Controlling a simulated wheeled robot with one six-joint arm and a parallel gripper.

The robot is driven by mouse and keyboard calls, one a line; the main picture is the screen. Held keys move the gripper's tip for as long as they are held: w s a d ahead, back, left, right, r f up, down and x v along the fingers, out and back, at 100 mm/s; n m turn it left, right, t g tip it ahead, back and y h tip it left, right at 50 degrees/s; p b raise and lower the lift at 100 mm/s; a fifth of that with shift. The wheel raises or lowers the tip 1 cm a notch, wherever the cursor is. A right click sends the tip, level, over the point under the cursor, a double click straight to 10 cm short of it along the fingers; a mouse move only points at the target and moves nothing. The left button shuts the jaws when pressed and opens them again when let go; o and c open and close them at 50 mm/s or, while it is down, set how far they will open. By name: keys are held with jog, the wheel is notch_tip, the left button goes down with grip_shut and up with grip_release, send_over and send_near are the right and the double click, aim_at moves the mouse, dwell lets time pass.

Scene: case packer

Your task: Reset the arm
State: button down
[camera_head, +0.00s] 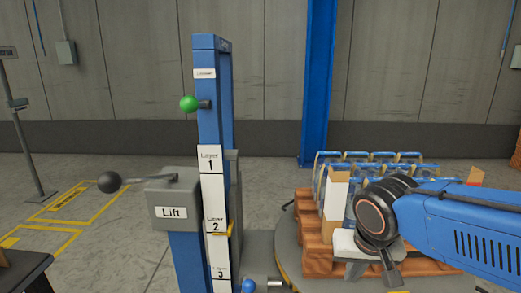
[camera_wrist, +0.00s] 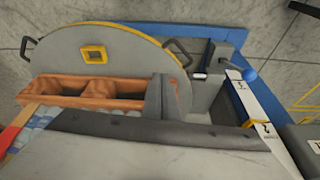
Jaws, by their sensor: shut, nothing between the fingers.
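My arm comes in from the right edge in the head view as a blue link, with a dark round wrist joint at its end. My gripper (camera_head: 390,268) hangs below that joint, shut and empty, in front of the loaded pallet (camera_head: 318,262). The fingertips are small and dark there. The pallet (camera_wrist: 115,84) also shows in the wrist view, on the round turntable (camera_wrist: 60,50).
A blue lift post (camera_head: 208,120) with layer labels stands left of the pallet. It has a green knob (camera_head: 189,103), a black-ball lever (camera_head: 110,182) on the Lift box (camera_head: 172,212), and a blue knob (camera_head: 248,286) low down. Blue-framed packs (camera_head: 400,158) stand on the pallet. Open floor lies left.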

jog(key=s+d+n+t, duration=0.1)
jog(key=s+d, duration=0.6)
jog(key=d, duration=0.1)
jog(key=shift+s+f+n, duration=0.25)
jog(key=shift+f+n, duration=0.05)
jog(key=shift+f, duration=0.1)
jog(key=shift+d, duration=0.1)
